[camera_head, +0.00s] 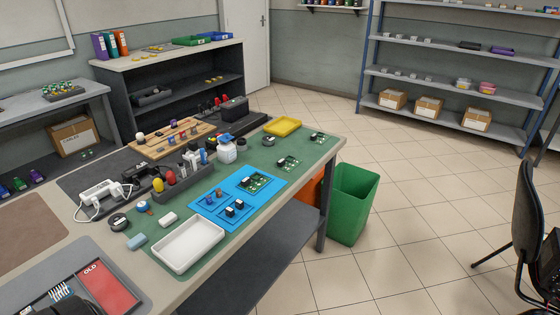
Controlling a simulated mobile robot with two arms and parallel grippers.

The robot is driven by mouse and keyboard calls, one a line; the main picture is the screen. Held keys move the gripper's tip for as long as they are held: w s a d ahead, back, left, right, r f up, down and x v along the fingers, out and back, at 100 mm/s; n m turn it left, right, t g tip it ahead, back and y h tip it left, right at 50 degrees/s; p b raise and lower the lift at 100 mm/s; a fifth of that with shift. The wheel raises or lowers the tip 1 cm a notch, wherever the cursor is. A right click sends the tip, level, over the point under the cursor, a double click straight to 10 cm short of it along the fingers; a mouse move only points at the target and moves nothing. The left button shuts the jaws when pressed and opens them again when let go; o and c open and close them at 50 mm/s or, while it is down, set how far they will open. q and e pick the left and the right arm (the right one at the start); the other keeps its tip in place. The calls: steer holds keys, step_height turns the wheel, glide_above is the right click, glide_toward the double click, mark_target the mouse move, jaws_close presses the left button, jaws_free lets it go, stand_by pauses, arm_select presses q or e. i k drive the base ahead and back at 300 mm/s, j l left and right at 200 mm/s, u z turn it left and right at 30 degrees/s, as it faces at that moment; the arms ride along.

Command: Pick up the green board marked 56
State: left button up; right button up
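Three green boards are in view on the table's right half. One (254,182) lies on the blue mat (212,214). Another (287,163) lies on the green work mat (232,243) behind it. A third (318,138) lies near the table's far right corner. All are too small for me to read any number, so I cannot tell which is marked 56.
A white tray (188,245) and a yellow tray (283,126) stand on the work mat. A green bin (351,204) stands off the table's right end. The right floor is mostly clear.

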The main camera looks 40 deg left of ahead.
mark_target(252, 184)
steer(key=i+l+u, duration=0.1)
steer(key=i+u, duration=0.3)
steer(key=i, duration=0.15)
steer(key=i+l+u, duration=0.25)
steer(key=i+u, duration=0.15)
steer(key=i, duration=0.2)
steer(key=i+l+u, duration=0.4)
steer(key=i, duration=0.1)
